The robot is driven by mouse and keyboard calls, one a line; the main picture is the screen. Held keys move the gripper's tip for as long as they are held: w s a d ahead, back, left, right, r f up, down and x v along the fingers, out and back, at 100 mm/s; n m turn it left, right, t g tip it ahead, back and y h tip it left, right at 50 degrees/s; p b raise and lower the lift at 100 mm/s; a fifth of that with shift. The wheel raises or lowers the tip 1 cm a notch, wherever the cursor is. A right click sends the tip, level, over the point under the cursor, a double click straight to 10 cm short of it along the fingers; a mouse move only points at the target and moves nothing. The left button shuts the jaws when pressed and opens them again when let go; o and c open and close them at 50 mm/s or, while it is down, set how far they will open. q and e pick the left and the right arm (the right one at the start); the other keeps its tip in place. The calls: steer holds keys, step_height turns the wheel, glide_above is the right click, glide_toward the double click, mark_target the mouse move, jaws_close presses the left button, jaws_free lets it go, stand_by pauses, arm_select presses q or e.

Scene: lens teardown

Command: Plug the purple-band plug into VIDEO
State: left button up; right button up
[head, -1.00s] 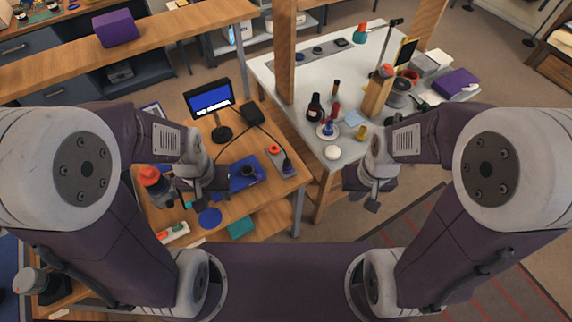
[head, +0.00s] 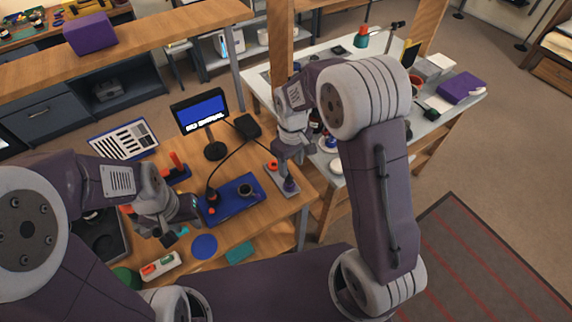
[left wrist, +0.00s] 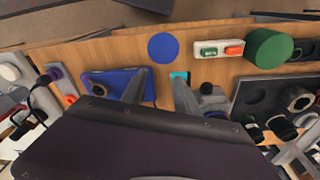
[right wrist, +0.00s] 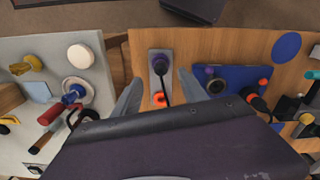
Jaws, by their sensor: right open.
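The purple-band plug (right wrist: 160,65) stands on a small grey plate beside an orange-red ring; a dark cable runs from it. In the head view the plug (head: 290,187) is right below my right gripper (head: 288,174). In the right wrist view my right gripper (right wrist: 159,78) is open, with one finger on each side of the plate and plug. My left gripper (head: 176,236) is open and empty over the wooden table; it also shows in the left wrist view (left wrist: 159,76). A blue board (right wrist: 235,75) carries a small purple mark and a dark barrel. No VIDEO label is readable.
A monitor (head: 200,112) and a black box (head: 247,126) with cables stand behind the blue board. A blue disc (head: 204,246), a teal pad (head: 240,251) and a two-button box (head: 160,267) lie in front. A white table (head: 450,115) stands at right.

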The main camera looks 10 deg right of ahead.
mark_target(289, 177)
steer(key=f, duration=0.4)
steer(key=w+f, duration=0.1)
steer(key=f, duration=0.1)
steer(key=shift+a+f, duration=0.3)
steer(key=shift+a, duration=0.1)
steer(key=shift+s+d+f, duration=0.15)
steer(key=shift+f, duration=0.45)
steer(key=shift+s+d+f, duration=0.1)
steer(key=shift+f, duration=0.5)
steer(key=shift+w+a+f, duration=0.15)
steer(key=shift+w, duration=0.05)
steer(key=shift+s, duration=0.1)
jaws_close()
steer(key=c, duration=1)
jaws_free()
arm_select(q)
steer(key=shift+w+a+f, duration=0.25)
steer(key=shift+w+a, duration=0.05)
steer(key=shift+w, duration=0.1)
arm_select(e)
jaws_close()
